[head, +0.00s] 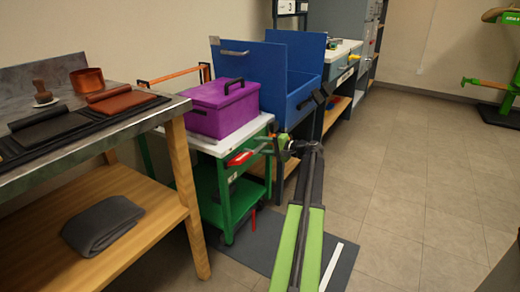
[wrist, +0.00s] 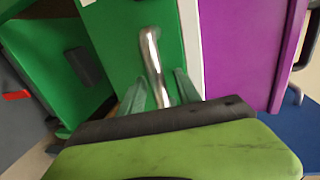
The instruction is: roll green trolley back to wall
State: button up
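The green trolley (head: 228,207) stands by the wall, between the wooden bench and the blue cabinet. Its white top (head: 212,147) carries a purple box (head: 224,108). In the wrist view the trolley's green panel (wrist: 122,35) fills the middle, with a silver bar handle (wrist: 151,48) on it. My gripper (head: 277,146) is at the trolley's right side, just below the top. In the wrist view its fingers (wrist: 160,82) stand apart, one on each side of the handle, with gaps visible. Contact with the handle cannot be made out.
A wooden bench (head: 177,160) with leather goods and a folded grey cloth (head: 103,225) stands close on the left. An open blue box (head: 293,101) is behind the gripper. A dark mat (head: 262,245) lies under my arm. The tiled floor (head: 400,185) at right is free.

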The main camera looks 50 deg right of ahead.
jog(key=p+v, duration=0.3)
jog(key=v, duration=1.4)
jog(key=shift+s+p, duration=0.2)
jog(key=shift+p, duration=0.1)
jog(key=shift+a, duration=0.1)
